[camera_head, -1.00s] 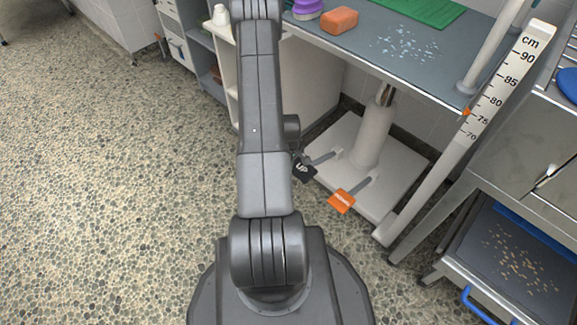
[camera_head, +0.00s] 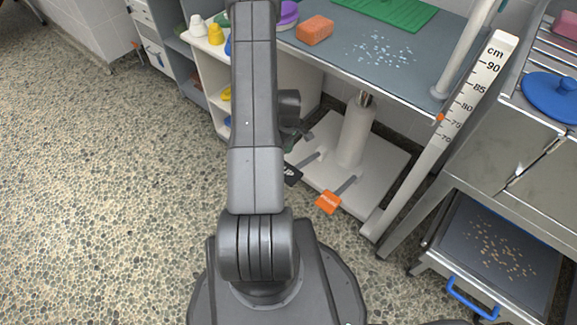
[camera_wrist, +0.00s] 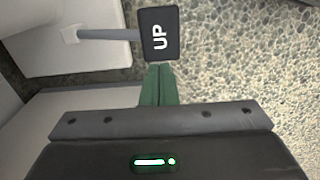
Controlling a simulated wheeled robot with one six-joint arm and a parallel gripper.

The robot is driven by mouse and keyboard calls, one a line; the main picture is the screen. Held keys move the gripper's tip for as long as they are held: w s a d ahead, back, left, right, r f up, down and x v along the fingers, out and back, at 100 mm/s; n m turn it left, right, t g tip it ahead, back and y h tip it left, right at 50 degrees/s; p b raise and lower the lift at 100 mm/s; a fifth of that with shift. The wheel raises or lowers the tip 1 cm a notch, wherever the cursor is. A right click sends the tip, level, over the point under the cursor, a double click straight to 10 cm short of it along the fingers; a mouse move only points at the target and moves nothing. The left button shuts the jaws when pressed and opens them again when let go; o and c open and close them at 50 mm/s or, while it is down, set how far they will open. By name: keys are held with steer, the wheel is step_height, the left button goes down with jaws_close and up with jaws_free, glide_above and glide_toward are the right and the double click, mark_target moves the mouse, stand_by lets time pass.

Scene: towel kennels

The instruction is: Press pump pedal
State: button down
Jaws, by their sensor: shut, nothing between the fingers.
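The black pedal marked UP (camera_head: 292,174) sits on a short bar at the front of the white pump base (camera_head: 384,172). The orange pedal (camera_head: 328,202) sits to its right on a bar of its own. In the wrist view the UP pedal (camera_wrist: 159,35) is straight ahead of my gripper (camera_wrist: 160,72). Its green fingers are shut with nothing between them, and their tips appear at the pedal's near edge; I cannot tell whether they touch it. In the head view my arm hides most of my gripper.
The table (camera_head: 352,62) above holds an orange block (camera_head: 315,30), a green mat (camera_head: 385,10) and scattered bits. A height scale (camera_head: 462,105) with an orange marker stands at its right leg. A steel cart (camera_head: 500,170) stands right. The pebbled floor at left is clear.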

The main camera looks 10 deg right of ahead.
step_height(320, 180, down, 14)
steer(key=b, duration=0.4)
stand_by(0.3)
